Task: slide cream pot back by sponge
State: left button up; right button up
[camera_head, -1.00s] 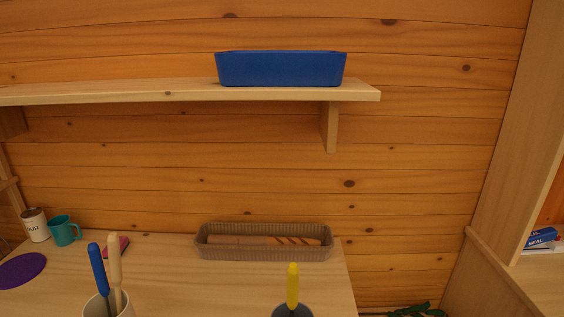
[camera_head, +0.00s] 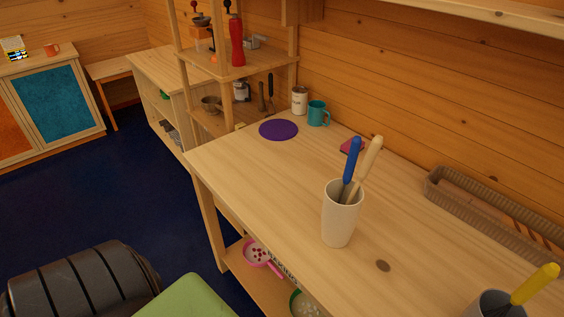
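The cream pot (camera_head: 341,222) stands upright on the wooden table (camera_head: 235,158), toward its front edge. A blue-handled utensil (camera_head: 351,160) and a pale wooden-handled one (camera_head: 369,160) stick up out of it. A small flat pink-red thing, which may be the sponge (camera_head: 351,146), lies behind the pot near the wall. It is partly hidden by the handles. There is a clear gap of tabletop between pot and pink thing. Neither of my grippers shows in the head view.
A teal mug (camera_head: 318,114), a white canister (camera_head: 299,100) and a purple disc (camera_head: 278,130) are at the table's far left end. A brown basket (camera_head: 475,206) lies along the wall. A dark pot (camera_head: 489,305) with a yellow handle is at lower right. Shelves stand beyond.

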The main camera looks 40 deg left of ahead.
aim_at(340, 222)
jog(key=j+u, duration=0.15)
jog(key=u, duration=0.6)
